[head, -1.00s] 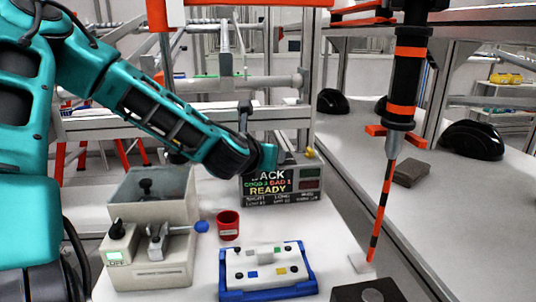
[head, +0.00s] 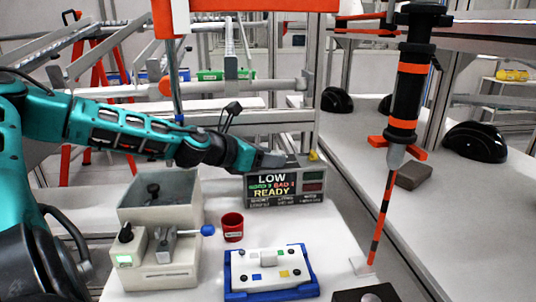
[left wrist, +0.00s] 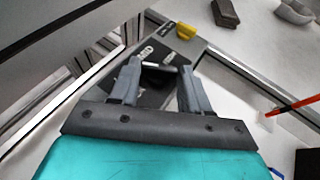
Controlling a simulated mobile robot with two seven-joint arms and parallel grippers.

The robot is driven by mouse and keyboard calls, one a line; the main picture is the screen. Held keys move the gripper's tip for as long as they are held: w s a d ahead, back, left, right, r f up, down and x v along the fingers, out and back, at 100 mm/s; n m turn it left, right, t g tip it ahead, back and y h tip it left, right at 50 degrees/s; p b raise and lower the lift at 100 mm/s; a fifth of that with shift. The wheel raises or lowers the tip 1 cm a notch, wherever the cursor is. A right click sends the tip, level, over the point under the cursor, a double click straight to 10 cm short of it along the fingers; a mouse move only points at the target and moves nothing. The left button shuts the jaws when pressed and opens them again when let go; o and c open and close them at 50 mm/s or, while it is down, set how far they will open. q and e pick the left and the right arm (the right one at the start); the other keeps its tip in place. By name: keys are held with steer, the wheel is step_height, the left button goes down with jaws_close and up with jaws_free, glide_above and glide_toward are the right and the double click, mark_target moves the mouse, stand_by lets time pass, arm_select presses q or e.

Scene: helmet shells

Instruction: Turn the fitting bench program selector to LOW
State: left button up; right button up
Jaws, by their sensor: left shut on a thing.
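The program selector box (head: 285,190) is a grey unit at the back of the white bench. Its screen (head: 270,185) reads LOW, with a good/bad count line and READY beneath. My left gripper (head: 280,160) reaches in from the left to the top of the box. In the left wrist view the box (left wrist: 190,60) lies beyond the two grey fingers (left wrist: 158,72). They are shut on a small pale-edged part, apparently the selector knob, mostly hidden between them. My right gripper is not in view.
A grey bin (head: 160,200), a lever fixture (head: 158,258), a red cup (head: 232,227) and a blue tray (head: 268,292) stand in front. A striped screwdriver (head: 400,110) hangs at right. Black helmet shells (head: 473,142) lie on the right-hand bench.

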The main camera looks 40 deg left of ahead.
arm_select(q)
steer(key=shift+h, duration=0.3)
steer(key=o, duration=1.1)
steer(key=shift+c, duration=0.2)
steer(key=shift+r, duration=0.1)
steer(key=shift+v, duration=1.25)
steer(key=shift+s+a, duration=0.1)
steer(key=shift+s, duration=0.15)
steer(key=b+v, duration=0.4)
steer(key=v, duration=0.5)
steer(key=shift+s+r, duration=0.2)
steer(key=shift+s, duration=0.2)
